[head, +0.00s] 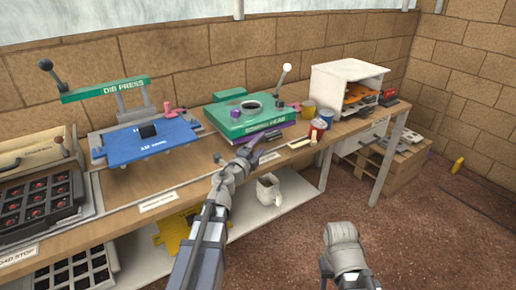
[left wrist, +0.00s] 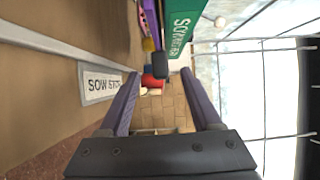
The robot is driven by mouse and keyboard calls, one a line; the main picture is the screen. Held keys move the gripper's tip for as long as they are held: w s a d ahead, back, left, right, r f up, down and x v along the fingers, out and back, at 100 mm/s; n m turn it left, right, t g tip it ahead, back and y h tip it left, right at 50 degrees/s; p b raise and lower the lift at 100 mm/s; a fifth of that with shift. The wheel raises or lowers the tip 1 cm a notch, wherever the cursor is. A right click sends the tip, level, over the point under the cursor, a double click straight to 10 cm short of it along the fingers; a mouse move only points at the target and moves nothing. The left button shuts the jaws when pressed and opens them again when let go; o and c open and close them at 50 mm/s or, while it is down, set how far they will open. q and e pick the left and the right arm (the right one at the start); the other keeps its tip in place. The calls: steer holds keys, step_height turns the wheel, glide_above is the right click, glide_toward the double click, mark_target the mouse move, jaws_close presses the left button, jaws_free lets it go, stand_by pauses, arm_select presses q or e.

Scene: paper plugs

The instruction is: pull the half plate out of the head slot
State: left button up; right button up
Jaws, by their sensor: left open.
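The green sowing head (head: 250,117) stands on the bench, with a round dark opening on top. A purple plate edge (head: 272,135) shows under its front side; how far it sits in the slot is hidden. The head's lettered green front (left wrist: 182,30) and a purple strip (left wrist: 150,18) also show in the left wrist view. My left gripper (head: 257,148) is open just in front of the head, its fingers apart (left wrist: 163,98). No plate is seen held between them.
A blue plate (head: 150,143) lies under the green die press (head: 105,90) to the left. Yellow, red and blue cups (head: 318,131) stand right of the head. A white shelf box (head: 347,88) stands at the bench's right end. A white jug (head: 268,190) is below.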

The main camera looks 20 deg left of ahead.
mark_target(265, 139)
arm_select(q)
steer(key=w, duration=0.4)
steer(key=w+d, duration=0.1)
steer(key=w, duration=0.1)
steer(key=shift+w, duration=0.35)
jaws_close()
stand_by(0.7)
stand_by(0.5)
